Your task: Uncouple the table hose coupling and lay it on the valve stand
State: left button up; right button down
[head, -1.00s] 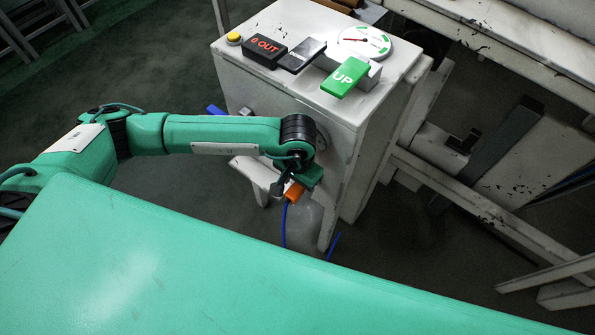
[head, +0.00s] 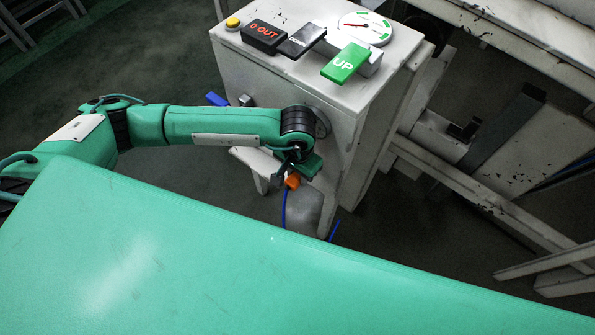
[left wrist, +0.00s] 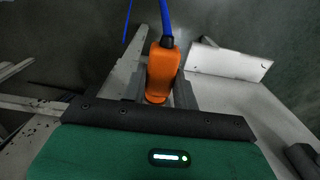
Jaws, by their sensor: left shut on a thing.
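The orange hose coupling (head: 292,182) with its blue hose (head: 284,208) is at my left gripper (head: 291,171), in front of the white valve stand (head: 270,88). In the left wrist view the coupling (left wrist: 163,72) sits between the fingers of my left gripper (left wrist: 165,92), which is shut on it. The blue hose (left wrist: 166,22) leaves its far end. Whether the coupling is still joined to anything is hidden by the gripper. My right gripper is in neither view.
On the stand's top are a red-lit "0 OUT" display (head: 264,35), a green "UP" plate (head: 346,64), a dial (head: 364,28) and a yellow button (head: 233,23). A blue lever (head: 217,99) is on its left side. A white shelf (head: 256,160) juts out below. A white frame (head: 480,205) stands right.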

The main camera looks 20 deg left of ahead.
aim_at(290, 183)
pick_arm(q)
jog(key=shift+s, duration=0.1)
jog(key=shift+s+a, duration=0.35)
jog(key=shift+s, duration=0.4)
jog(key=shift+s+b, duration=0.25)
jog(key=shift+b, duration=0.1)
jog(key=shift+s+a, duration=0.2)
jog(key=shift+s, duration=0.1)
jog(key=shift+s+a+b, duration=0.15)
jog(key=shift+s+a, duration=0.05)
jog(key=shift+s, duration=0.3)
jog(key=shift+s+a+b, duration=0.15)
jog(key=shift+s, duration=0.35)
jog(key=shift+w, duration=0.1)
